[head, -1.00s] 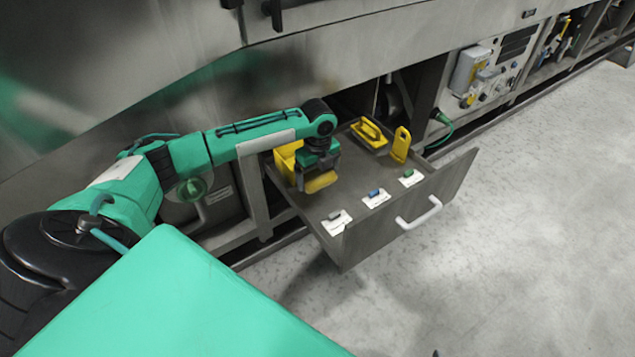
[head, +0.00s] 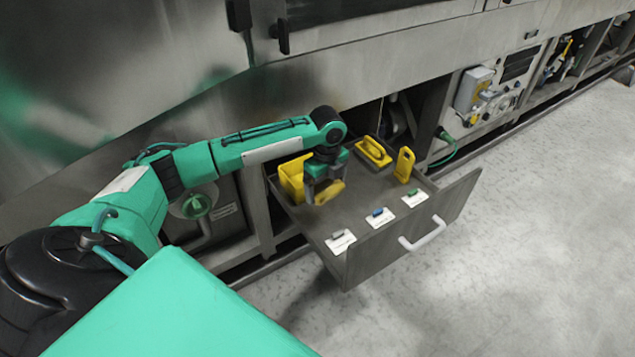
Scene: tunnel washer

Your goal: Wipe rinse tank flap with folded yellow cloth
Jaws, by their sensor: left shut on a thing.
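My left gripper (head: 323,190) points down over the left part of an open drawer. It is shut on a folded yellow cloth (head: 330,192), which shows between and beside the fingers. I cannot tell whether the cloth is clear of the drawer floor. The large steel machine front (head: 390,62) stands behind the drawer; I cannot tell which part of it is the rinse tank flap. My right gripper is not in view.
The open drawer (head: 365,258) holds a yellow box (head: 291,177) beside my gripper, a yellow tray-like item (head: 374,152), an upright yellow piece (head: 404,165) and small labelled cards (head: 381,218) along its front. Open floor (head: 540,220) lies to the right.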

